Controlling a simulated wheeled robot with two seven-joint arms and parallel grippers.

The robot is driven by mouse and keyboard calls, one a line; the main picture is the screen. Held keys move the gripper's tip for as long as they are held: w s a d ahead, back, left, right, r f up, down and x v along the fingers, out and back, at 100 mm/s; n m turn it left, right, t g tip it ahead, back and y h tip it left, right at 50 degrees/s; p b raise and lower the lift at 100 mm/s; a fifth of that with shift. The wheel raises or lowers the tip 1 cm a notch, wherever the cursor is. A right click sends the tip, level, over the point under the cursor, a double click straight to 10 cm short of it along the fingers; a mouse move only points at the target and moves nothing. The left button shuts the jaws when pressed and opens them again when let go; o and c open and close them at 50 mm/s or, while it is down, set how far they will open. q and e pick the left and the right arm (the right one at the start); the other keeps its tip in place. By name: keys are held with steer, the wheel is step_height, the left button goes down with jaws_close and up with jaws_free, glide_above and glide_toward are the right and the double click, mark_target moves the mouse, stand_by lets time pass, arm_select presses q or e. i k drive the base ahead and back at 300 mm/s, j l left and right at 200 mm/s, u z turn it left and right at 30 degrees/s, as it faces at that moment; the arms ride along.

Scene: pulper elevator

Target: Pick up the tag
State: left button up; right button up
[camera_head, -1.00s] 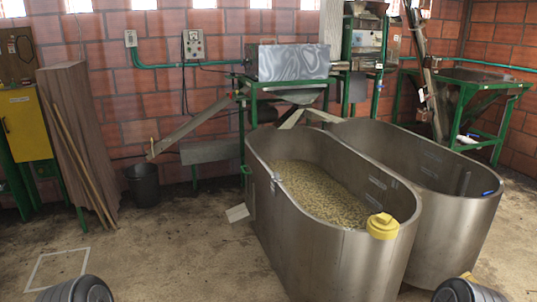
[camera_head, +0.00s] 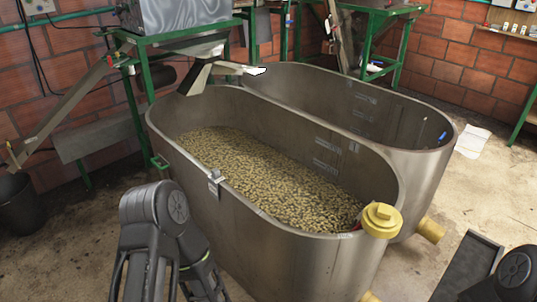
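A small grey tag-like piece (camera_head: 215,181) sits on the left rim of the near steel tank (camera_head: 260,228). It is too small to tell whether this is the tag, and I cannot make out any writing. A white sheet (camera_head: 472,142) also lies on the floor beyond the tanks at right. Links of my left arm stand at bottom left, in front of the tank's left side. A link of my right arm shows at the bottom right corner. Neither gripper's fingertips show in the frame.
The near tank holds a bed of beans (camera_head: 262,175) and has a yellow cap (camera_head: 381,220) at its front rim. A second steel tank (camera_head: 425,175) stands beside it. A dark bucket (camera_head: 18,205) is at left. Concrete floor is clear at left.

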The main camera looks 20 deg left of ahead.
mark_target(215, 179)
steer(key=i+j+z, duration=0.15)
steer(key=j, duration=0.25)
steer(key=j+z, duration=0.15)
steer(key=j, duration=0.25)
steer(key=i+j+z, duration=0.15)
steer(key=j, duration=0.25)
